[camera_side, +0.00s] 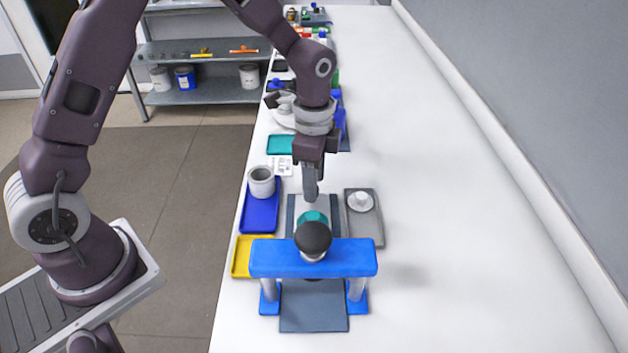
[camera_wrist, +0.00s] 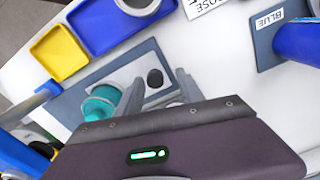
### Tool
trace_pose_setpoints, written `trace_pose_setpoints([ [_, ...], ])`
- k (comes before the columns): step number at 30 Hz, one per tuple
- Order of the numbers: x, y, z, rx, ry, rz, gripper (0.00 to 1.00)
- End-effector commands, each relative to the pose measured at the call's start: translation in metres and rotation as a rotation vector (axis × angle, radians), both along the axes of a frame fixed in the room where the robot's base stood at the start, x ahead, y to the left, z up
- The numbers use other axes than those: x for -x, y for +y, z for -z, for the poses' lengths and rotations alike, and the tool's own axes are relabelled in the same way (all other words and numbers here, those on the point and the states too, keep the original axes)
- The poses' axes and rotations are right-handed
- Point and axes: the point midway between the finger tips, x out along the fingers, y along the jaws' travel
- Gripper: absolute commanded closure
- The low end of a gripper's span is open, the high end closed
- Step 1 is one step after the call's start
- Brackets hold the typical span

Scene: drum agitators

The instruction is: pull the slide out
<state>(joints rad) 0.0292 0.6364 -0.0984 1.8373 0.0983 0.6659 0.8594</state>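The slide (camera_side: 299,208) is a light grey plate between dark blue-grey rails, running to the blue bridge (camera_side: 275,262) in the side view. In the wrist view, the slide (camera_wrist: 130,73) carries a small black knob (camera_wrist: 154,77). A teal drum (camera_side: 311,216) stands on it close to the bridge. The drum also shows in the wrist view (camera_wrist: 99,104), left of the fingers. My gripper (camera_side: 311,197) points down over the slide, behind the drum. In the wrist view its fingers (camera_wrist: 158,94) are apart, with the knob seen between them. Contact with the knob cannot be told.
A dark round knob (camera_side: 313,236) tops the bridge. Left are a blue tray (camera_side: 251,216) with a grey cup (camera_side: 262,181) and a yellow tray (camera_side: 243,258). Right is a grey tray (camera_side: 367,228) with a white piece (camera_side: 361,201). The table's right side is clear.

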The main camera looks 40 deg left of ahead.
Motion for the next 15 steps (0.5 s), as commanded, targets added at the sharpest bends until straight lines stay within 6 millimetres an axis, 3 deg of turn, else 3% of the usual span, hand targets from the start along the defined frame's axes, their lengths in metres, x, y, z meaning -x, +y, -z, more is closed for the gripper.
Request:
trace_pose_setpoints([
  [7, 0.001, -0.001, -0.005, 0.001, 0.002, 0.001, 0.55],
  [15, 0.000, -0.001, -0.058, 0.001, -0.002, 0.000, 0.55],
])
